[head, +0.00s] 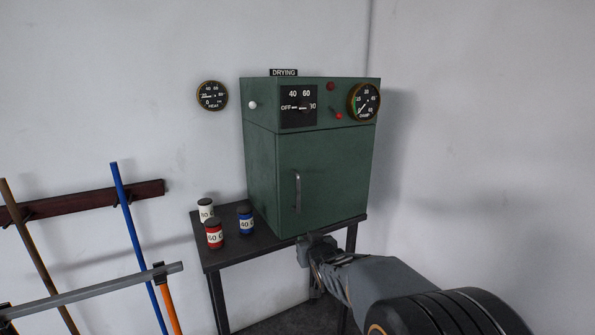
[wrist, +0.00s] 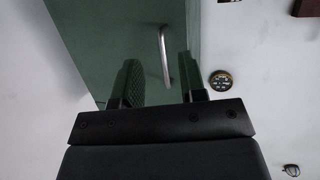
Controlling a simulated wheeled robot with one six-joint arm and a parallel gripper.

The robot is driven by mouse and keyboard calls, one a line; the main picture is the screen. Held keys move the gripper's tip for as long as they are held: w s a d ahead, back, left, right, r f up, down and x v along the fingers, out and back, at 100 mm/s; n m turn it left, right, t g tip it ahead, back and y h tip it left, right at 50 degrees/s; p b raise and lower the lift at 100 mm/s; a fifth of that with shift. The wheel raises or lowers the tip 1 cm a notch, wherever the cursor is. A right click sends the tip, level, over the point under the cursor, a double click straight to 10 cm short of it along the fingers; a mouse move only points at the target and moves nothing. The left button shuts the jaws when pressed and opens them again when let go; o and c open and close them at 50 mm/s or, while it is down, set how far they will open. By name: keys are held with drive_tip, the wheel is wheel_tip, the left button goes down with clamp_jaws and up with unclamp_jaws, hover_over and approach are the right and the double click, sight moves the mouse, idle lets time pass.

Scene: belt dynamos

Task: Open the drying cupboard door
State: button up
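The drying cupboard (head: 262,150) is a dark green box on a small table, with its label above it. Its door (head: 335,180) looks shut, flush with the front. A silver vertical bar handle (head: 298,190) sits low on the door's left side. My gripper (head: 308,241) is in front of the cupboard, below the handle in the head view. In the wrist view my gripper (wrist: 157,72) has its fingers spread apart, with nothing held. The handle (wrist: 166,55) shows in the gap between them, ahead of the fingers; no contact is visible.
White, red (head: 214,235) and blue (head: 245,220) jars stand on the dark table (head: 215,258), left of the cupboard. A wall rack (head: 85,202) with leaning poles is at the left. A heat gauge (head: 212,95) hangs on the wall. The right wall looks bare.

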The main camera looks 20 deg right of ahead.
sight(299, 192)
drive_tip(key=w+d+r+t+p, duration=0.3)
drive_tip(key=w+r+t+p, duration=0.1)
drive_tip(key=r, duration=0.3)
drive_tip(key=shift+n+y, duration=0.3)
drive_tip(key=w+p, duration=0.1)
drive_tip(key=w, duration=0.3)
drive_tip(key=w+p, duration=0.1)
drive_tip(key=w, duration=0.8)
drive_tip(key=shift+w+d+r+p, duration=0.15)
drive_tip(key=shift+d+p, duration=0.1)
drive_tip(key=shift+p, duration=0.15)
clamp_jaws()
